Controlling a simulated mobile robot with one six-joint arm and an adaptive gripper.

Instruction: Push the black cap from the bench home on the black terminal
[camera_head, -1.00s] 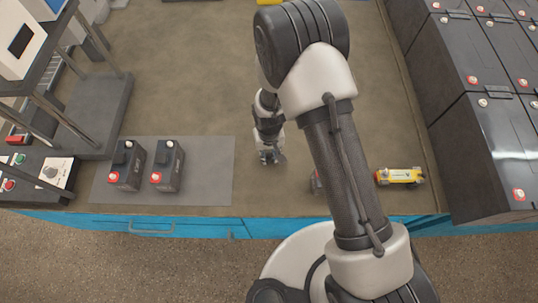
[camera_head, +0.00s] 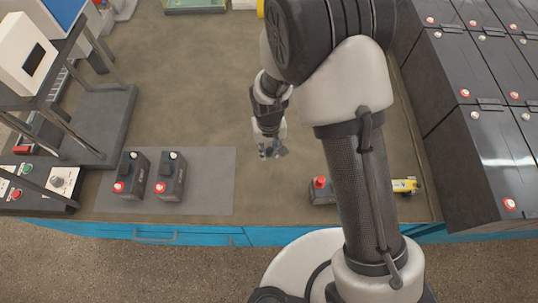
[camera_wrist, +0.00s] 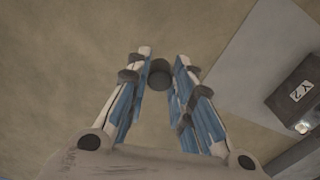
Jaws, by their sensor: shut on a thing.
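My gripper (camera_wrist: 163,62) points down over the open middle of the bench; in the head view (camera_head: 270,151) it is right of the grey mat. Its fingers are shut on the black cap (camera_wrist: 159,75), a small dark round piece between the fingertips in the wrist view. In the head view the cap cannot be made out. Two black batteries, the left one (camera_head: 131,174) and the right one (camera_head: 171,175), stand on the mat, each with a red cap and a pale terminal top. One battery (camera_wrist: 300,95) shows at the wrist view's right edge with a bare silvery terminal.
The grey mat (camera_head: 215,185) is left of my gripper. Another red-capped battery (camera_head: 320,190) and a yellow object (camera_head: 404,186) are partly behind my arm. A control box (camera_head: 58,188) and press stand left; stacked black batteries (camera_head: 480,150) fill the right. The bench middle is clear.

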